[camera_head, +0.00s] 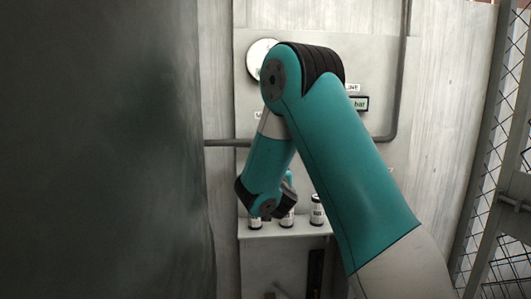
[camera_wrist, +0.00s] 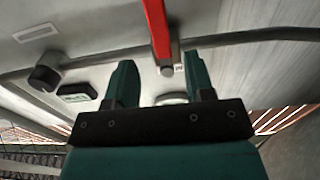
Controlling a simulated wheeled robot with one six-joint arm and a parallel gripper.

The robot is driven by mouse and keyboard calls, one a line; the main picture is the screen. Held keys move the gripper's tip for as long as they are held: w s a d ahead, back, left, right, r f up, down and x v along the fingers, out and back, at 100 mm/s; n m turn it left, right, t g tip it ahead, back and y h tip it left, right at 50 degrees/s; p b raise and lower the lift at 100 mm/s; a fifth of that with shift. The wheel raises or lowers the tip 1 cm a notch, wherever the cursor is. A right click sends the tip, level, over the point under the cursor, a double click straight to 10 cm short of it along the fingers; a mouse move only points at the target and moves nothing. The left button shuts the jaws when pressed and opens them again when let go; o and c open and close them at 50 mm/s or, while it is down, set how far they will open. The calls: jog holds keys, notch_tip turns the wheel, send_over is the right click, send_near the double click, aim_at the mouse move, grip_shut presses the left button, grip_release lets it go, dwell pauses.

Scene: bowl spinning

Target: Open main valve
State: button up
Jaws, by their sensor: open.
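In the wrist view, a red bar-like handle (camera_wrist: 157,28), which looks like the main valve's lever, comes down from the top edge. Its lower end meets a small grey round fitting by a dark pipe (camera_wrist: 230,41). My gripper (camera_wrist: 160,75) is open, with its two teal fingers apart. In the picture the handle's lower end lies between the fingertips, slightly above them. I cannot tell the depth between them, and no contact shows. In the head view my arm covers the handle, and my gripper is hidden or too unclear to make out.
In the head view, a round white gauge (camera_head: 258,52) and a display marked "bar" (camera_head: 362,103) are on the wall panel, partly behind my arm. Cans (camera_head: 317,210) stand on a shelf (camera_head: 280,233). Mesh fencing (camera_head: 510,130) is at right. The wrist view shows a black knob (camera_wrist: 45,72).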

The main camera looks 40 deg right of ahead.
jog(key=p+x, duration=0.5)
jog(key=x, duration=0.4)
grip_shut()
